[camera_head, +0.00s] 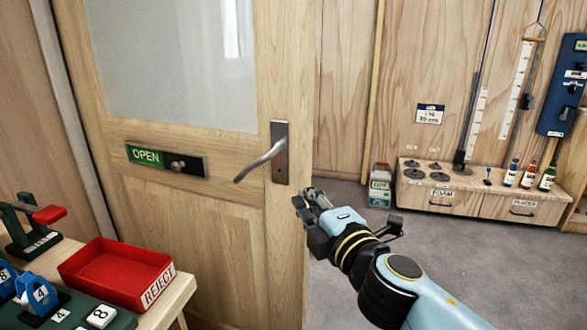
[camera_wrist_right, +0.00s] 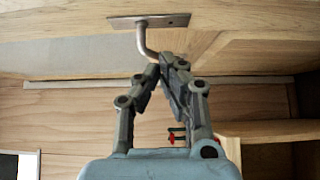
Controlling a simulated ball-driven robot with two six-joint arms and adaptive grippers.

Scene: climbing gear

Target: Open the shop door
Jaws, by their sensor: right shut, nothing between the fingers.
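The shop door (camera_head: 205,225) is wooden with a frosted glass pane and stands ajar, its right edge apart from the wall behind. A metal lever handle (camera_head: 262,162) on a plate sits near that edge, and its lever slopes down to the left. The handle also shows in the right wrist view (camera_wrist_right: 147,40), just beyond the fingertips. My right gripper (camera_head: 308,200) is shut and empty, at the door's edge, below and right of the handle. It also shows in the right wrist view (camera_wrist_right: 163,68). Whether it touches the door is unclear. My left gripper is not in view.
An OPEN sign with a slider (camera_head: 165,160) is on the door. A red REJECT tray (camera_head: 115,272) stands on a table at lower left. Beyond the door, grey floor (camera_head: 480,265) is free before a low cabinet (camera_head: 480,200) with bottles.

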